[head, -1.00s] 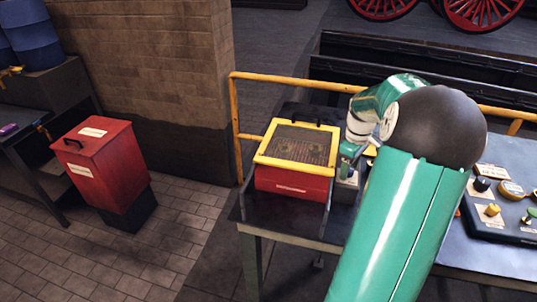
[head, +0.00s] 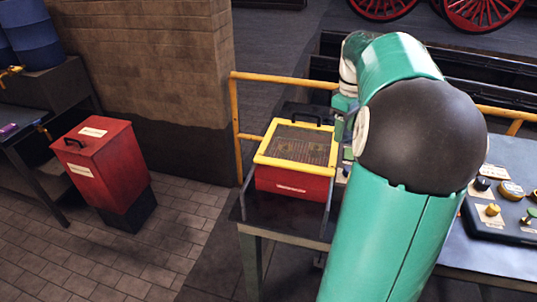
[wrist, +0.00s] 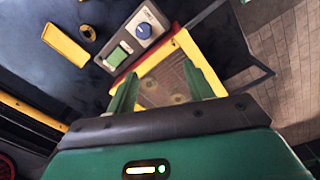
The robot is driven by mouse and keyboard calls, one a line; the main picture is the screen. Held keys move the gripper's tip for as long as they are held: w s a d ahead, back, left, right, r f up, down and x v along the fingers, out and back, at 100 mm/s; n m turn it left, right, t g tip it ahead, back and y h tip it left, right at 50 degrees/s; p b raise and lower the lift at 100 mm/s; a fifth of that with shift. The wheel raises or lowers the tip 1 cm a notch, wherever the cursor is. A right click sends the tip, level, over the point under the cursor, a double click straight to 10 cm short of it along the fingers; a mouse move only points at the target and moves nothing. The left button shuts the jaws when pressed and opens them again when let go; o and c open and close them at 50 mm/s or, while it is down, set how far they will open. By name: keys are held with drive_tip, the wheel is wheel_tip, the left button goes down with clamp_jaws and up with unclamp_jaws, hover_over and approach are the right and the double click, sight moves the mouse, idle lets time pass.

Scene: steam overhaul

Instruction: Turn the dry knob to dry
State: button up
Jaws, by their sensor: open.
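A blue knob (wrist: 143,30) with a white mark sits on a grey control box (wrist: 128,42) in the wrist view, next to a green panel (wrist: 118,54). The knob's lettering is too small to read. The box stands beside a red cabinet with a yellow-framed mesh lid (head: 262,158); the lid frame also shows in the wrist view (wrist: 182,40). My gripper (wrist: 158,69) is open and empty, its two green fingers apart over the lid, with the knob beyond the fingertips. In the head view my arm hides the knob and most of the control box.
A yellow rail (head: 285,80) runs behind the bench (head: 285,226). A panel with several knobs (head: 500,214) lies on the right, past my arm. A yellow bar (wrist: 65,46) lies on the dark surface in the wrist view. A red bin (head: 105,165) stands on the floor at left.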

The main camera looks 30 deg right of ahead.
drive_tip(key=s+a+r+m+t+h, duration=0.1)
drive_tip(key=a+r+t, duration=0.1)
drive_tip(key=a, duration=2.3)
drive_tip(key=shift+s+r+m+t, duration=0.15)
drive_tip(key=shift+m+t, duration=0.15)
drive_tip(key=s+a+f+m+t+y, duration=0.1)
drive_tip(key=s+a+f, duration=0.3)
drive_tip(key=s+a, duration=0.4)
drive_tip(key=a+t, duration=0.1)
drive_tip(key=a, duration=0.3)
drive_tip(key=shift+a+f+t, duration=0.15)
drive_tip(key=shift+t, duration=0.25)
